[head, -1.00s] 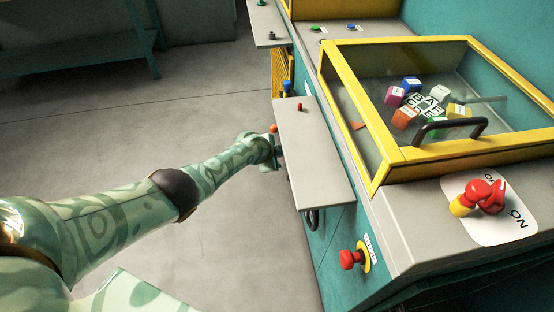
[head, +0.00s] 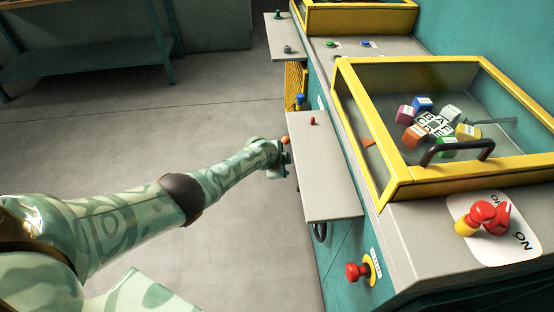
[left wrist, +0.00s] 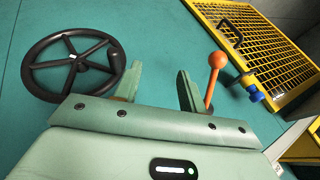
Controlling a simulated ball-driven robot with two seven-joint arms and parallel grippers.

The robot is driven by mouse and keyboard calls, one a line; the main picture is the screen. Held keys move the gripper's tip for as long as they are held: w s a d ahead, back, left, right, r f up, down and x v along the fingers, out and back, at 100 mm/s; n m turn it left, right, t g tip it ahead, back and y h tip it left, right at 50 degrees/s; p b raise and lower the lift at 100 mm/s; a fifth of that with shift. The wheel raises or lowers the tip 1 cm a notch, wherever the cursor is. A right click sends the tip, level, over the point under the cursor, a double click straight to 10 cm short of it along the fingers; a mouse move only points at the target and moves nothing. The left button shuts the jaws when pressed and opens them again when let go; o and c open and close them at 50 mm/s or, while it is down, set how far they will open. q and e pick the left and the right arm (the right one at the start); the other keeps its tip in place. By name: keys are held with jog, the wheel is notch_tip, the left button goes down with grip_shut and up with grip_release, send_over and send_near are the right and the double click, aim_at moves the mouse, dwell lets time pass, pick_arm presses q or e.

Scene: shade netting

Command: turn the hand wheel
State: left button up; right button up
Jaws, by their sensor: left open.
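The hand wheel (left wrist: 75,60) is black with several spokes and a knob on its right rim. It is mounted on a teal panel at the upper left of the left wrist view. My left gripper (left wrist: 158,75) is open, with nothing between its fingers. The wheel lies left of the fingers in that view, and I see no grip on it. In the head view my left gripper (head: 283,165) is beside the grey shelf, its fingers mostly hidden. A dark curved part (head: 319,231) shows under the shelf; I cannot tell if it is the wheel. My right gripper is out of view.
An orange-balled lever (left wrist: 217,61) stands close by my right-hand finger in the wrist view. A yellow mesh guard (left wrist: 265,55) with a blue knob (left wrist: 256,96) is farther right. The grey shelf (head: 325,180) juts from the machine. Open floor (head: 130,125) lies left.

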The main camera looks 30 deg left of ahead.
pick_arm(q)
jog(key=p+v, duration=1.2)
jog(key=v, duration=0.4)
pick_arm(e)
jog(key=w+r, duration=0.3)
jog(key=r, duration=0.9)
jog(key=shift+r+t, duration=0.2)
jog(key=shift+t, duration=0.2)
pick_arm(q)
jog(key=shift+w+a, duration=0.1)
jog(key=shift+a, duration=0.05)
